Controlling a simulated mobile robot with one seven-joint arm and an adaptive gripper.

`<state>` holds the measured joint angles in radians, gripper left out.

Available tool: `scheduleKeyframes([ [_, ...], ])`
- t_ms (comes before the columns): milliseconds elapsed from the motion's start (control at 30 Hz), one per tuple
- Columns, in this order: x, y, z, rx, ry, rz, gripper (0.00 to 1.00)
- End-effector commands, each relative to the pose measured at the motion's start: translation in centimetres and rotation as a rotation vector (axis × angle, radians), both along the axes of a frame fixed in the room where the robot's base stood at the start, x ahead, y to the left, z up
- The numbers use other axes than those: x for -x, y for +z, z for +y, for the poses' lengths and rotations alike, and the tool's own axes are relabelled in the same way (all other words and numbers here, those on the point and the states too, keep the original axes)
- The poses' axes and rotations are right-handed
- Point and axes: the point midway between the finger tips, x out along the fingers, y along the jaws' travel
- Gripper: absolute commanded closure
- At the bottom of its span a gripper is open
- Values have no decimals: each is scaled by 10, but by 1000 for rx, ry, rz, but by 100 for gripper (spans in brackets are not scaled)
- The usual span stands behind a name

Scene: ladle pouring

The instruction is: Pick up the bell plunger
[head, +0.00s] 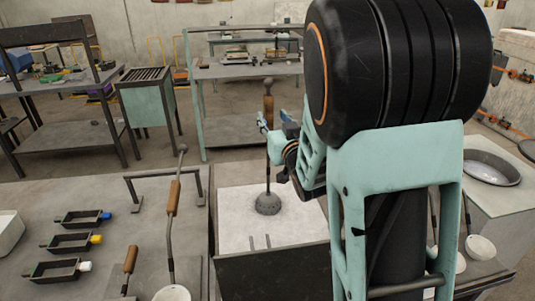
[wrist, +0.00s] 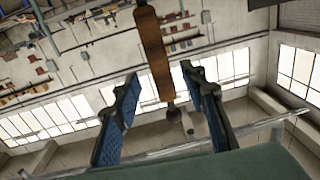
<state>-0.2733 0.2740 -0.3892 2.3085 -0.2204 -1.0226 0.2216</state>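The bell plunger (head: 268,204) stands upright with its grey bell-shaped head on a pale white surface. Its dark rod rises to a brown wooden handle with a grey knob on top. In the head view my gripper (head: 276,123) is beside the rod, around the lower end of the handle. In the wrist view the brown handle (wrist: 154,50) runs down toward the space between my two blue-padded fingers (wrist: 162,108). The fingers are wide apart, with gaps visible on both sides of the handle. My arm hides part of the area to the right.
A ladle (head: 172,200) with a wooden grip leans at the left, near a dark metal rail (head: 160,176). Several small dark moulds (head: 72,243) lie on the left table. A metal bowl (head: 491,167) and a white ladle cup (head: 480,247) are at the right.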

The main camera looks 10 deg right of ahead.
Motion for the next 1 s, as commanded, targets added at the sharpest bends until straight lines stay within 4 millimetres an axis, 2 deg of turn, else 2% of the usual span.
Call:
scheduleKeyframes([
  [333,-41,5,5,1,0,1,61],
  [700,-48,4,5,1,0,0,62],
  [1000,-48,4,5,1,0,0,95],
])
